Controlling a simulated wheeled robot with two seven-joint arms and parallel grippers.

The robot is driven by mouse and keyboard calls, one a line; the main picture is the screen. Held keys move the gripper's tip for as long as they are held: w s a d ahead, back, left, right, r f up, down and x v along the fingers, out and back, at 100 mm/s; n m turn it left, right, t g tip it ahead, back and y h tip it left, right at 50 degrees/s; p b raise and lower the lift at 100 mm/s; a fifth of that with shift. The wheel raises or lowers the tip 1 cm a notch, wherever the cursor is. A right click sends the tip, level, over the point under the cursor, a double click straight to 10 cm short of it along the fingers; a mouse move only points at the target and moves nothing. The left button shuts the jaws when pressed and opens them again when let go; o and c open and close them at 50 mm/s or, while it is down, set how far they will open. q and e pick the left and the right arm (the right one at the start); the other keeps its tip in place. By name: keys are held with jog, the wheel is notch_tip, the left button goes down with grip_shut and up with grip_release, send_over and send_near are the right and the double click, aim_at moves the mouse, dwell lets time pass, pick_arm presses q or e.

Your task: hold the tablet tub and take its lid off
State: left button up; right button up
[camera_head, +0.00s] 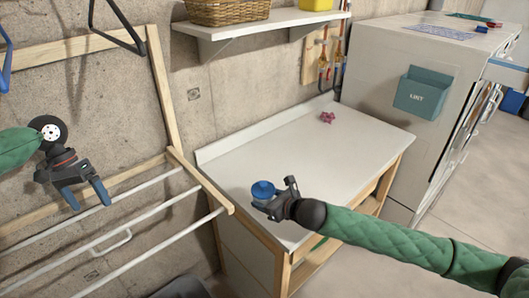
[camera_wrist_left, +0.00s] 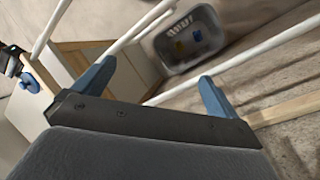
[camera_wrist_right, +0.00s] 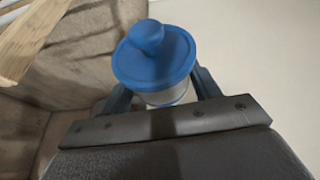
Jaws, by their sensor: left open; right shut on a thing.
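The tablet tub (camera_wrist_right: 165,97) is a clear tub with a blue knobbed lid (camera_wrist_right: 152,58) on its top. In the head view the blue lid (camera_head: 263,189) shows at the front left corner of the white worktop. My right gripper (camera_head: 272,205) is shut on the tub, with its fingers on either side below the lid in the right wrist view (camera_wrist_right: 160,98). The lower part of the tub is mostly hidden. My left gripper (camera_head: 86,196) is open and empty at the left, in front of the drying rack; its blue fingers also show in the left wrist view (camera_wrist_left: 155,88).
The white worktop (camera_head: 310,150) is mostly clear, with a pink object (camera_head: 327,117) towards the back. The wooden drying rack (camera_head: 160,90) with white bars stands at the left. A grey basket (camera_wrist_left: 190,40) is on the floor. A shelf (camera_head: 260,25) hangs above.

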pick_arm(q)
jog(key=w+d+m+t+y, duration=0.1)
jog(key=d+m, duration=0.3)
jog(key=d, duration=0.7)
jog(key=w+d+m+t+y, duration=0.1)
jog(key=w+d+m+y, duration=0.2)
jog(key=d, duration=0.9)
jog(key=w+d+m+y, duration=0.2)
jog(key=d+m, duration=0.5)
jog(key=d, duration=0.4)
jog(key=shift+w+d+f+t, duration=0.2)
jog(key=shift+d+f+t, duration=0.15)
jog(key=shift+f+t, duration=0.05)
jog(key=m+h, duration=0.3)
send_near(264, 183)
notch_tip(264, 183, down, 10)
jog(key=shift+d, duration=0.15)
jog(key=shift+c, duration=0.3)
jog(key=c, duration=1.1)
jog(key=shift+c, duration=0.2)
jog(key=shift+r, duration=0.25)
